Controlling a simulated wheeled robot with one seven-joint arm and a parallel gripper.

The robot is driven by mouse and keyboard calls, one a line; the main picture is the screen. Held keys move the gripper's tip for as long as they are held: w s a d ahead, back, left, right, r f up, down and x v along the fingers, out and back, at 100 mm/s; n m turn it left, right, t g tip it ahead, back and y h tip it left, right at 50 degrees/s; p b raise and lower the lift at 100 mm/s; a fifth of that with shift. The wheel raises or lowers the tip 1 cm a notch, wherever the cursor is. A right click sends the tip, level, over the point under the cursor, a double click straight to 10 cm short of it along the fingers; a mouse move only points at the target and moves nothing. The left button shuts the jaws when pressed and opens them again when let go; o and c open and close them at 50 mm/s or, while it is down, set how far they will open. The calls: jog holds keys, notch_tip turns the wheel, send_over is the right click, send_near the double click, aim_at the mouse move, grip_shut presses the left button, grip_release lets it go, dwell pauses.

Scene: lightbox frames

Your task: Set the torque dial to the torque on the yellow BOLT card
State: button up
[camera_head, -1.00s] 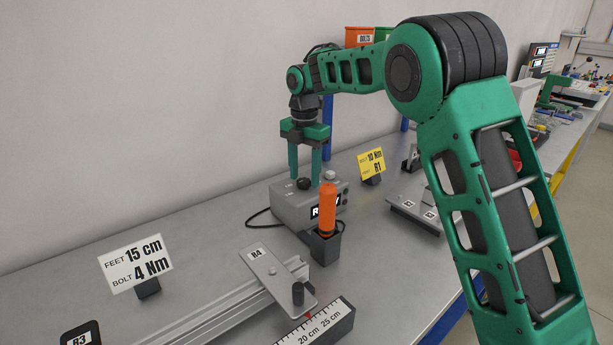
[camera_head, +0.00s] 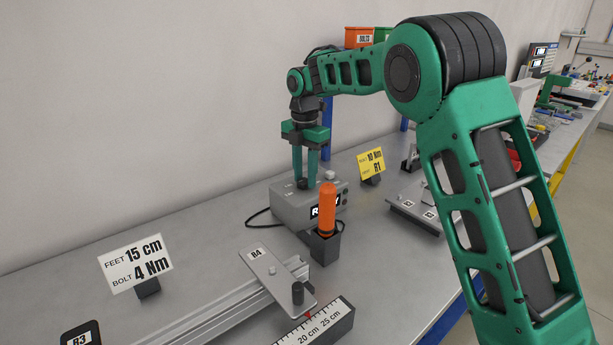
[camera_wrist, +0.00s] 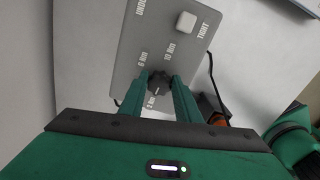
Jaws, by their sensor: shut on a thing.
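The yellow card (camera_head: 371,163) stands behind the torque box, with "10 Nm" and "R1" readable and smaller print above. The grey torque box (camera_head: 290,207) sits on the bench; its face also shows in the wrist view (camera_wrist: 128,75). My gripper (camera_head: 303,182) points down and is shut on the black torque dial (camera_wrist: 158,84), one finger on each side. The dial's labels "6 Nm" and "10 Nm" read clearly; a lower label is partly hidden by a finger. A small pale mark shows on the dial's lower side, but its exact setting is unclear.
A white card (camera_head: 136,263) reads "FEET 15 cm, BOLT 4 Nm". An orange-handled tool (camera_head: 328,208) stands in a black holder before the box. A pale button (camera_wrist: 186,22) lies between "UNDO" and "TIGHT".

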jog(key=m, duration=0.4)
jog(key=shift+w+r, duration=0.1)
jog(key=shift+r, duration=0.05)
jog(key=m, duration=0.4)
jog(key=shift+a+m, duration=0.1)
jog(key=shift+m, duration=0.2)
jog(key=m, duration=0.4)
jog(key=shift+m, duration=0.3)
jog(key=m, duration=0.4)
jog(key=shift+m, duration=0.3)
jog(key=m, duration=0.4)
jog(key=shift+m, duration=0.3)
jog(key=m, duration=0.4)
jog(key=shift+s+m, duration=0.2)
jog(key=shift+m, duration=0.1)
jog(key=m, duration=0.6)
jog(key=shift+a, duration=0.15)
jog(key=shift+s+a+m, duration=0.1)
jog(key=shift+a+m, duration=0.1)
jog(key=shift+m, duration=0.8)
